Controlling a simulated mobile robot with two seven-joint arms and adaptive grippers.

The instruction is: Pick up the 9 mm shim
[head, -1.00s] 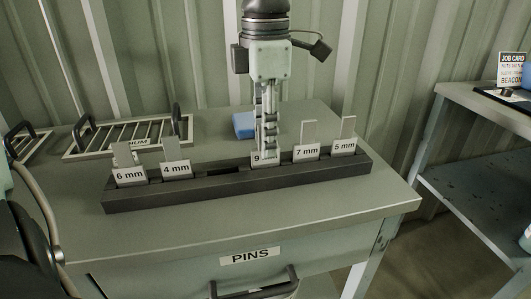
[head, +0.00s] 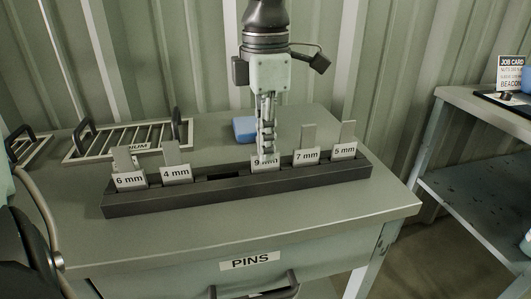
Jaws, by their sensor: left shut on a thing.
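The dark shim rack (head: 220,192) lies along the bench top, with several labelled shims standing in its slots. The 9 mm shim (head: 266,163) is right of the rack's middle, its label partly covered by my fingers. My left gripper (head: 266,152) comes down from above and is shut on the 9 mm shim. The shim's lower edge is at the rack, and I cannot tell whether it is clear of its slot. The 7 mm shim (head: 307,156) is just right of it. My right gripper does not show.
The 5 mm shim (head: 344,150), 4 mm shim (head: 176,175) and 6 mm shim (head: 130,180) stand in the rack. A slot left of the 9 mm shim is empty. A blue block (head: 244,129) and a slatted tray (head: 122,152) lie behind. A shelf unit (head: 480,110) is at right.

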